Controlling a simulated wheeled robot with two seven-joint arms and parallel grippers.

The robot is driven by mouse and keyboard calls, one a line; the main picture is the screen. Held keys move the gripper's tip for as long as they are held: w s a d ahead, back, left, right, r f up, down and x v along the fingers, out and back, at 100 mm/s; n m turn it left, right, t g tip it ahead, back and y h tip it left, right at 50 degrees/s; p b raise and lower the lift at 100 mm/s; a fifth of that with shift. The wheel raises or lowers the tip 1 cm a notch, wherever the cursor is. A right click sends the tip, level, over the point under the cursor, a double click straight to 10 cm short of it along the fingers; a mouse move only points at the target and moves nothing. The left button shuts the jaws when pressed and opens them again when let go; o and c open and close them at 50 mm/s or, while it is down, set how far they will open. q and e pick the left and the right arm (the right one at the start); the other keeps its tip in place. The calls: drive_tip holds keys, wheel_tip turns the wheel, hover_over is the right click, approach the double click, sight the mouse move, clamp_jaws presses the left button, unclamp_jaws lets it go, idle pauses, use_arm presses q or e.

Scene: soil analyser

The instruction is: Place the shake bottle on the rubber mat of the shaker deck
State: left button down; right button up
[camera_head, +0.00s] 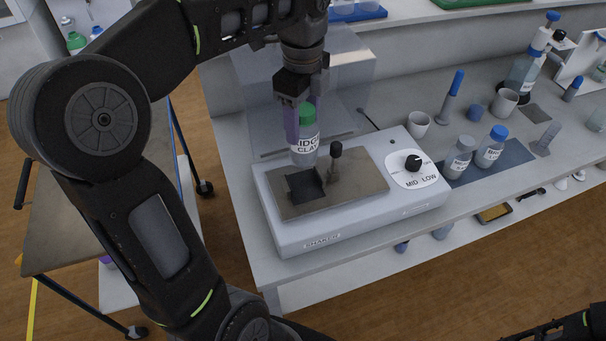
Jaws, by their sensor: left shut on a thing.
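The shake bottle (305,147) is clear with a green cap and a label that reads in part "CLAY". My left gripper (304,122) comes down from above, and its purple fingers are shut on the bottle near the cap. The bottle hangs upright over the back part of the shaker deck (352,187). The dark square rubber mat (300,192) shows just below the bottle in the picture. The exact gap under the bottle cannot be told. The white shaker (375,222) stands on the bench. My right gripper is not visible; only part of my right arm shows at the bottom right.
A post with a black knob (336,150) rises from the deck close right of the bottle. A clear shield (345,75) stands behind. The speed dial (413,163) is at the right. Two labelled bottles (490,148) and several cups stand further right on the bench.

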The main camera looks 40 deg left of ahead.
sight(302, 155)
use_arm(q)
wheel_tip(302, 155, down, 5)
drive_tip(key=b, duration=0.3)
drive_tip(key=shift+b, duration=0.4)
drive_tip(key=shift+f, duration=0.15)
drive_tip(key=shift+f+p, duration=0.25)
drive_tip(key=shift+p, duration=0.1)
wheel_tip(302, 155, down, 4)
drive_tip(key=shift+r, duration=0.25)
drive_tip(key=shift+f, duration=0.15)
